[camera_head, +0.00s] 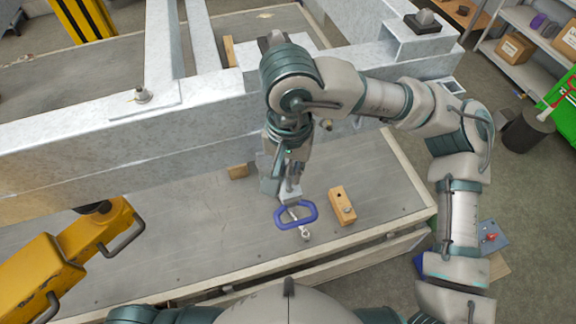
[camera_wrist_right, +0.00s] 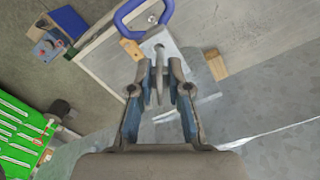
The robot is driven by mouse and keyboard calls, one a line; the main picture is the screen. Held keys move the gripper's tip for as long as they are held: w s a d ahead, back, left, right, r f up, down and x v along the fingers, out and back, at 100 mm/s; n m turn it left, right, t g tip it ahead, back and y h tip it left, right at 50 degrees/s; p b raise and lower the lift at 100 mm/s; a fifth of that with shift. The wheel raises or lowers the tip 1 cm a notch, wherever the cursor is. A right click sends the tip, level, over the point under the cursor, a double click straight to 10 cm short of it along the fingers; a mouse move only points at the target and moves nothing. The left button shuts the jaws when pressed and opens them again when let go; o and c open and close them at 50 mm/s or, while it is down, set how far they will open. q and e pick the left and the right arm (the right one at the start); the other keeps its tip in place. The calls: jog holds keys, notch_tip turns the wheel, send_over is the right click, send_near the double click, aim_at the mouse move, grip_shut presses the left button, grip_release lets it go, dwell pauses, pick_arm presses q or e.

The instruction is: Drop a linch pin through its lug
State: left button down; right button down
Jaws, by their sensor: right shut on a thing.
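My right gripper (camera_head: 291,188) reaches down in front of the grey steel frame. In the right wrist view its fingers (camera_wrist_right: 160,84) are shut on a slim grey pin (camera_wrist_right: 159,72), which I take for the linch pin. Past the fingertips is a pale grey plate (camera_wrist_right: 154,43), probably the lug; its hole is not clear. A blue loop handle (camera_head: 296,215) with a silver rod (camera_head: 304,233) is at the plate's near end; it also shows in the wrist view (camera_wrist_right: 128,16). Whether the pin touches the plate cannot be told. My left gripper is out of view.
A wooden block (camera_head: 342,205) with a dark hole lies right of the blue handle on the grey deck (camera_head: 180,252). The steel frame beam (camera_head: 100,150) crosses behind. The deck's front middle is clear.

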aim_at(289, 184)
jog(key=shift+f+b, duration=2)
jog(key=shift+f, duration=0.6)
jog(key=c, duration=1)
grip_release()
jog(key=shift+c, duration=0.2)
notch_tip(289, 184, up, 12)
jog(key=shift+w+f, duration=0.1)
